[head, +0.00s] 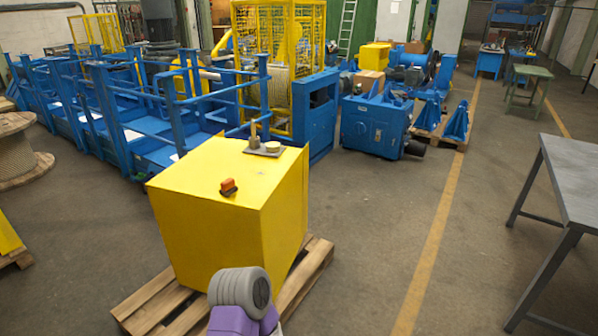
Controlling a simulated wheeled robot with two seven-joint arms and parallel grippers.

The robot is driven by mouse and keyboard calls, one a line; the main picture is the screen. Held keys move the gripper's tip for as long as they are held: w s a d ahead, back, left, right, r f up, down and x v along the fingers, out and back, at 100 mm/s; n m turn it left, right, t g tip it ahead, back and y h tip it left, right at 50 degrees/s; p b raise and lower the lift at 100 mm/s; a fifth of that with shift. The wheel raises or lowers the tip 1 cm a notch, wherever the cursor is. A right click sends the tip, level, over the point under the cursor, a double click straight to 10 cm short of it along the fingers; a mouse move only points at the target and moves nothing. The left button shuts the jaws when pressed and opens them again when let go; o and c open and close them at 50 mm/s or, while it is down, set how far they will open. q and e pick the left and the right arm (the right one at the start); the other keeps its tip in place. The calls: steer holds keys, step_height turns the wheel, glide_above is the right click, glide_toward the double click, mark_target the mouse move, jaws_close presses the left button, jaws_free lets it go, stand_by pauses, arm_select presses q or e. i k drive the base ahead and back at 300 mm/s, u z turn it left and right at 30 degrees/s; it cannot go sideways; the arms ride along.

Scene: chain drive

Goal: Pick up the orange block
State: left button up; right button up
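The small orange block (228,183) is on the top of the yellow box (205,168), near its front edge. A dark piece lies under or against the block; I cannot tell which. The yellow box stands on a wooden pallet (318,262). A grey and purple part of my own arm shows at the bottom, in front of the box. Neither of my gripper's fingers shows, and nothing is seen touching the block.
A flat dark plate (279,154) with small brass-coloured parts lies at the back of the box top. A grey metal table (575,175) stands at the right. Blue railed machinery (150,150) is behind at the left. Floor between box and table is clear.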

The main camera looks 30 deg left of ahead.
mark_target(228, 188)
steer(key=z, duration=0.1)
steer(key=i, duration=1.75)
steer(key=u, duration=0.65)
